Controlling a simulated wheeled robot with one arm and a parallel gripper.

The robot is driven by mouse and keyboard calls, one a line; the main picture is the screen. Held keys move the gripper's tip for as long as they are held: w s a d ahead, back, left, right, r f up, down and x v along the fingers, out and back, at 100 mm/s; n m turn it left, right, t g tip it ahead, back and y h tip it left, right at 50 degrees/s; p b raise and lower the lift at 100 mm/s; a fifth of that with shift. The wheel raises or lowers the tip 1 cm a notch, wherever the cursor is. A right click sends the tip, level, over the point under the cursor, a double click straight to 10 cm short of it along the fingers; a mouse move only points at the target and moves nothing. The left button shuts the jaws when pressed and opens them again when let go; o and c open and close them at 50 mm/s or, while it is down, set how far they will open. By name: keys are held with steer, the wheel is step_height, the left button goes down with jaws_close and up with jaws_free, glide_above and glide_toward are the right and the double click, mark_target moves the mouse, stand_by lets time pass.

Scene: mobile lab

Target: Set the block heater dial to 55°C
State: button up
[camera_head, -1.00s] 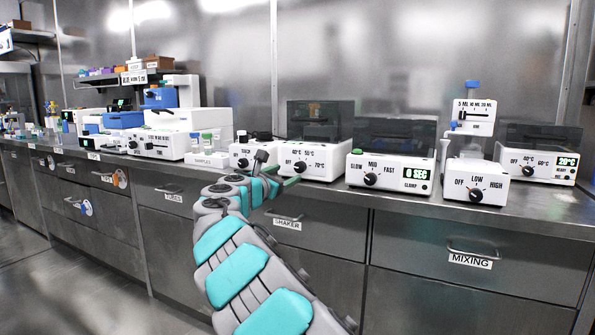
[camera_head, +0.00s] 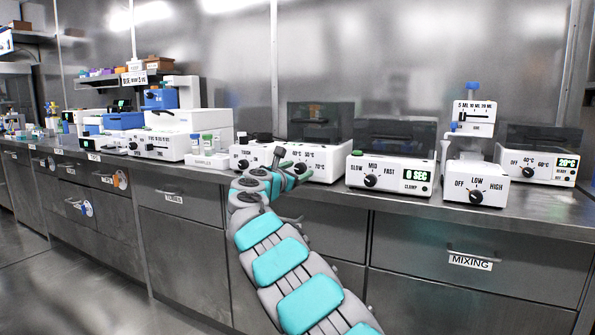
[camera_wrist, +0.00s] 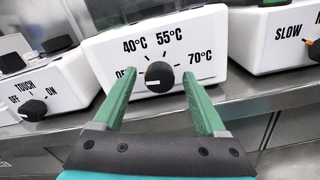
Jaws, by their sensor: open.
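The block heater is the white box (camera_head: 328,163) marked 40°C, 55°C and 70°C, standing on the bench behind my gripper. In the wrist view, its white front (camera_wrist: 208,46) carries a round black dial (camera_wrist: 159,77) with OFF at left, 40°C and 55°C above and 70°C at right. An orange mark shows at the dial's upper left; its exact setting is hard to tell. My gripper (camera_wrist: 159,84) is open, its green fingers at either side of the dial with gaps visible.
Left of the heater is a device with a TOUCH/ON dial (camera_wrist: 34,110). Right of it is a SLOW/MID/FAST device (camera_head: 390,174). The steel bench edge (camera_wrist: 262,104) runs below the heater, with drawers under it.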

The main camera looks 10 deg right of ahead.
jaws_close()
stand_by(0.6)
